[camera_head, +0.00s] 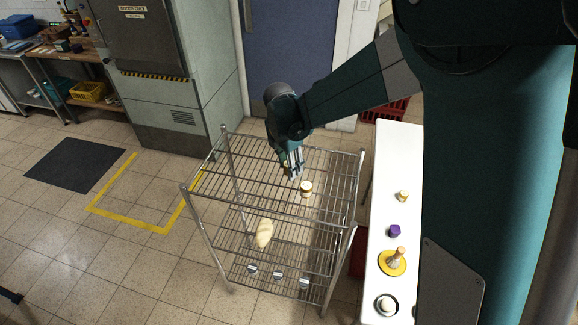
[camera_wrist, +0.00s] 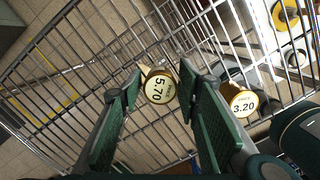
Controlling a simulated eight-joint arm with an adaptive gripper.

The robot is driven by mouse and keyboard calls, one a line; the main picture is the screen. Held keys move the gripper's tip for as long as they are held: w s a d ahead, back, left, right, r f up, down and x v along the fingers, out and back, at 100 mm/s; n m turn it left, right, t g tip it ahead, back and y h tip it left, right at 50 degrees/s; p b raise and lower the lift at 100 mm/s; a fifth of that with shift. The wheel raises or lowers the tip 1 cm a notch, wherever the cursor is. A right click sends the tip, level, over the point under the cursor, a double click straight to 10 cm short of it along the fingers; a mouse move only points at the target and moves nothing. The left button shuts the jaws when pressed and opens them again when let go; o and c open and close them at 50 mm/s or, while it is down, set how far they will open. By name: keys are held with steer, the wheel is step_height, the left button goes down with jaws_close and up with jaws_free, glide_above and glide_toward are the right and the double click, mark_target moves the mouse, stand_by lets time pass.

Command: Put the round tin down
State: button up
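The round tin (camera_wrist: 160,86), gold with a white top marked 5.70, sits between the two fingertips of my gripper (camera_wrist: 161,79) in the wrist view. The fingers meet its sides, so the gripper looks shut on it. In the head view my gripper (camera_head: 293,176) points down at the top shelf of the wire rack (camera_head: 253,158), and the fingers mostly hide the tin. I cannot tell whether its base touches the wires. A second gold container (camera_wrist: 239,100), marked 3.20, stands close by to the right; it also shows on the top shelf in the head view (camera_head: 306,188).
The top shelf's left part is clear. A pale loaf-shaped thing (camera_head: 264,233) and several small items lie on lower levels. A white table (camera_head: 384,160) at the right bears a small jar (camera_head: 403,195), a purple item (camera_head: 394,231) and a yellow plate (camera_head: 388,270).

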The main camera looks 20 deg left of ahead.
mark_target(286, 166)
steer(key=shift+o, duration=0.3)
steer(key=shift+r, duration=0.15)
step_height(286, 166, up, 12)
steer(key=s, duration=0.1)
steer(key=shift+a, duration=0.4)
steer(key=shift+s, duration=0.1)
stand_by(0.8)
steer(key=shift+d, duration=0.1)
steer(key=s+d+r+m+t, duration=0.1)
steer(key=s+d+r+m, duration=0.2)
steer(key=d+m, duration=0.35)
steer(key=s+d+r+m+t+y, duration=0.1)
steer(key=s+d+r+m, duration=0.25)
steer(key=d, duration=0.65)
steer(key=s+d+r+m+t, duration=0.15)
steer(key=d+r+m, duration=0.25)
steer(key=d, duration=0.4)
steer(key=s+d+f+m+t, duration=0.2)
steer(key=s+d+f+m, duration=0.1)
steer(key=s+d+m, duration=1.2)
steer(key=shift+s+d, duration=0.5)
steer(key=shift+d, duration=0.55)
